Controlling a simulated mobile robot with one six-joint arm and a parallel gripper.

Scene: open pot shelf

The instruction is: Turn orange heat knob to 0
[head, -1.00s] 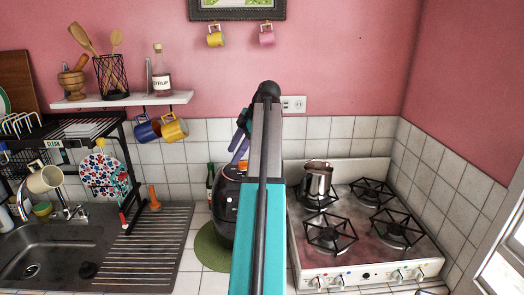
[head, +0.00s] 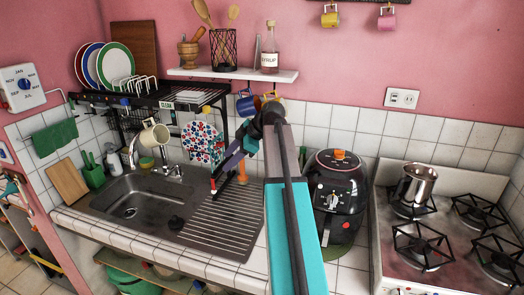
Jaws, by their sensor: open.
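An orange knob (head: 339,154) sits on top of a black round cooker (head: 345,185) on the counter, right of my arm. I cannot read which mark it points to. The cooker's front has another dial (head: 333,202) with pale markings around it. My gripper (head: 232,163) has purple fingers and is open and empty. It is left of the cooker in the picture, in front of the dish rack and drainboard, apart from the knob. My teal arm hides part of the counter left of the cooker.
The stove (head: 440,215) with a metal pot (head: 414,184) stands right of the cooker. The sink (head: 145,200) and black dish rack (head: 165,97) are at the left. Mugs (head: 246,104) hang under the white shelf (head: 235,74), close behind my wrist.

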